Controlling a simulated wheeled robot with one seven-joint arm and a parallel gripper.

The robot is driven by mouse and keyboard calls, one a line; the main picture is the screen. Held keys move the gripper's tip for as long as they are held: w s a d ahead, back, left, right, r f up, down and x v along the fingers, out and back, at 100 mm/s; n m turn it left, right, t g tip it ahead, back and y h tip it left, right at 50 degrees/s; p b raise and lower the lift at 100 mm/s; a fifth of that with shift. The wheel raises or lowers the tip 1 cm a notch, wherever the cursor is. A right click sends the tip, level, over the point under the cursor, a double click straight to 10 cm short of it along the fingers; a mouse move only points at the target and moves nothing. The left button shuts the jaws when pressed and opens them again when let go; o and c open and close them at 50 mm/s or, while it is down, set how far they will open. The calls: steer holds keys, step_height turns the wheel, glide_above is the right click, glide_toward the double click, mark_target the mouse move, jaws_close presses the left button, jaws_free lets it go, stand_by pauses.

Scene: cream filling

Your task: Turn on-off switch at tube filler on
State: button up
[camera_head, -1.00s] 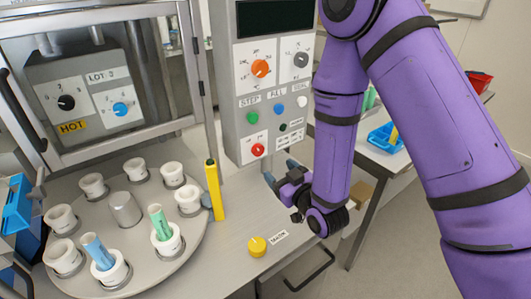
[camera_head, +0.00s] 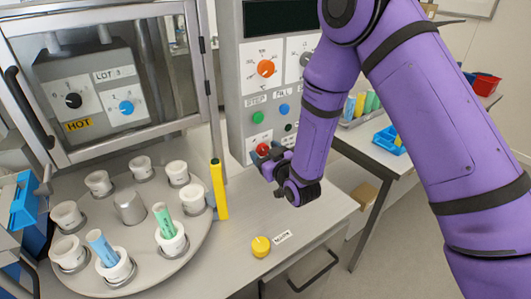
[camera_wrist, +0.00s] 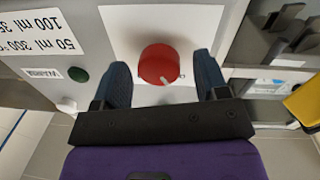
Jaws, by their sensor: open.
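The tube filler's control panel (camera_head: 233,112) stands upright behind the table. A red round knob (camera_wrist: 159,64) on a white plate sits low on the panel; the head view shows it too (camera_head: 263,149), partly behind my gripper. My gripper (camera_head: 265,156) is in front of the panel at this knob. In the wrist view my gripper (camera_wrist: 166,84) is open, with one finger on each side of the red knob and gaps between. Whether the fingers touch the knob's plate cannot be told. The knob's pointer and label are mostly hidden.
A rotary plate (camera_head: 187,250) with several white cups and two tubes stands left. A yellow post (camera_head: 219,190) and yellow button (camera_head: 261,246) are near my gripper. A dark green button (camera_wrist: 78,74) is beside the knob. The table front right is clear.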

steer(key=c, duration=0.9)
steer(key=shift+m, duration=0.5)
steer(key=m, duration=0.4)
steer(key=shift+d+m, duration=0.1)
steer(key=shift+m, duration=0.2)
steer(key=m+g, duration=0.1)
steer(key=m, duration=0.5)
steer(key=o, duration=0.9)
